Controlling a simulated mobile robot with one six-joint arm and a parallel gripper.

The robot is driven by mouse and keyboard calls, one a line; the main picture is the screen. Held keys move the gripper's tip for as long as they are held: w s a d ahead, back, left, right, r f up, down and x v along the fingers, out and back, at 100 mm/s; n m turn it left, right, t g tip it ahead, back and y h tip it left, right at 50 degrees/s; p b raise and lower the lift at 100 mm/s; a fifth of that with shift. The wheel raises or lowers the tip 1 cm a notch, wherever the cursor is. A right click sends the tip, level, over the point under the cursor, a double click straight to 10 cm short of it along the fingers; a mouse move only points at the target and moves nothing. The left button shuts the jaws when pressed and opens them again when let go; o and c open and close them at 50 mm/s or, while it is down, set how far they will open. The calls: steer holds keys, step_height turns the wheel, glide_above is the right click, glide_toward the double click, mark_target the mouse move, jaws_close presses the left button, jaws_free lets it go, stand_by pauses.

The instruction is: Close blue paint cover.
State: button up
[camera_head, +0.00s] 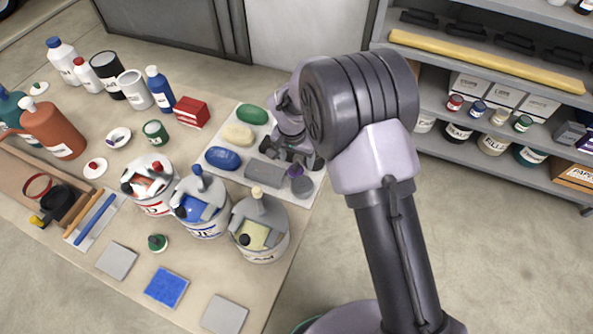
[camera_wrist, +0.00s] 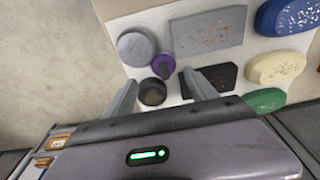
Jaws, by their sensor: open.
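The blue paint can (camera_head: 200,222) stands on the table between a red can and a cream can in the head view. Its grey cover (camera_head: 213,190) spans part of the top, with a blue knob standing up at the back, and blue paint shows beside it. The cover looks partly open; its exact angle is hard to tell. My gripper (camera_head: 290,158) is to the right of the can, over a white board. In the wrist view my gripper (camera_wrist: 163,88) is open, its fingers apart above small items, with nothing held. The blue can is not in the wrist view.
The red can (camera_head: 150,203) and cream can (camera_head: 262,242) stand close on either side. The white board (camera_head: 306,197) holds sponges, a grey block (camera_head: 264,173) and a purple-topped item (camera_wrist: 163,66). Bottles crowd the table's back left. Shelves (camera_head: 490,170) stand at the right.

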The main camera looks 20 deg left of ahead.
mark_target(296, 165)
steer(key=f, duration=0.2)
steer(key=w+f+b, duration=0.1)
steer(key=f, duration=0.1)
steer(key=f+b, duration=0.1)
steer(key=f, duration=0.1)
steer(key=shift+w+a+f, duration=0.25)
steer(key=shift+a+f, duration=0.05)
steer(key=shift+f, duration=0.1)
steer(key=shift+r, duration=0.2)
steer(key=shift+c, duration=0.5)
jaws_close()
